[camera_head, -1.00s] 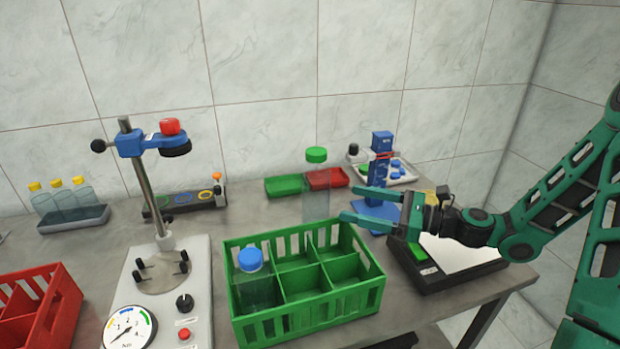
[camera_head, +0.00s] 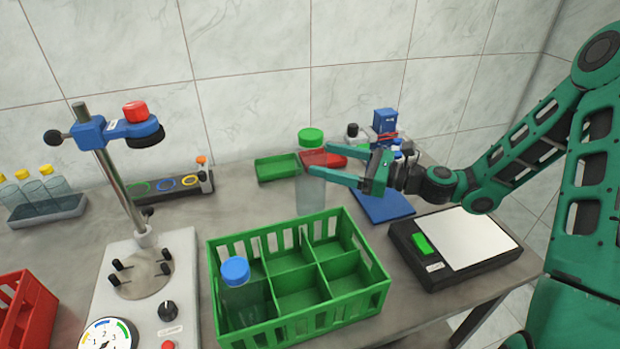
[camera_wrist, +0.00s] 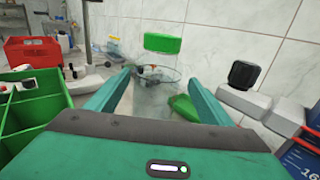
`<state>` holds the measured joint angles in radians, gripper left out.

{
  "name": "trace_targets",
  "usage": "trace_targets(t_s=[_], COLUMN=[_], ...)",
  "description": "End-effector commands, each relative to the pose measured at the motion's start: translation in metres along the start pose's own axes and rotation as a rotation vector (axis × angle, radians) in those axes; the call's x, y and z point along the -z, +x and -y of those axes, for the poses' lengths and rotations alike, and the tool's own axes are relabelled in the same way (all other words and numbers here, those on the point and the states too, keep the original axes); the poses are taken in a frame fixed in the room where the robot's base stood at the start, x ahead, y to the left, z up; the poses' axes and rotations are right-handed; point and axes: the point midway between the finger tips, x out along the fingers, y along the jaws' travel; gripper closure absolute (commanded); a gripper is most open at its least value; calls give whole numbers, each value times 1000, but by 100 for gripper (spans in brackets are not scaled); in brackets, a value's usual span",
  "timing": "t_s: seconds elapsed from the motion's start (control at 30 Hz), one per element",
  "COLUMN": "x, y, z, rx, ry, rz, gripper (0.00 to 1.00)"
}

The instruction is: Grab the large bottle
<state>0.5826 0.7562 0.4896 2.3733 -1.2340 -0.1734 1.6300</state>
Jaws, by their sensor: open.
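A tall clear bottle with a green cap (camera_head: 310,192) stands upright on the table behind the green crate. In the wrist view its green cap (camera_wrist: 162,43) is straight ahead, and its see-through body shows between my fingers. My gripper (camera_head: 320,160) comes from the right at the height of the bottle's upper part. It is open, with its fingertips at the bottle, one on either side. I cannot tell whether either finger touches it. Another clear bottle, with a blue cap (camera_head: 235,271), stands in the left front compartment of the green crate (camera_head: 338,312).
A blue stand (camera_head: 385,122) is just behind my gripper. A black scale (camera_head: 415,262) lies below my arm. A green tray (camera_head: 277,168) and a red tray (camera_head: 335,158) lie behind the bottle. A capping stand (camera_head: 122,190) is on the left.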

Motion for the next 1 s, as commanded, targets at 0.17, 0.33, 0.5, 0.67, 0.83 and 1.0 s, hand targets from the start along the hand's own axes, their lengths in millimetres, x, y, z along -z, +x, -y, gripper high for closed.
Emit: trace_targets(t_s=[0.17,0.33,0.5,0.67,0.83,1.0], x=[-1,-2,-1,-1,-1,-3], y=[22,43,50,50,49,49], z=[-3,-2,-2,-2,-2,-2], rx=[-4,-1,0,1,1,1], ry=[-2,-1,-1,-1,-1,-1], rz=[1,1,0,0,0,4], gripper=[26,26,26,26,64,98])
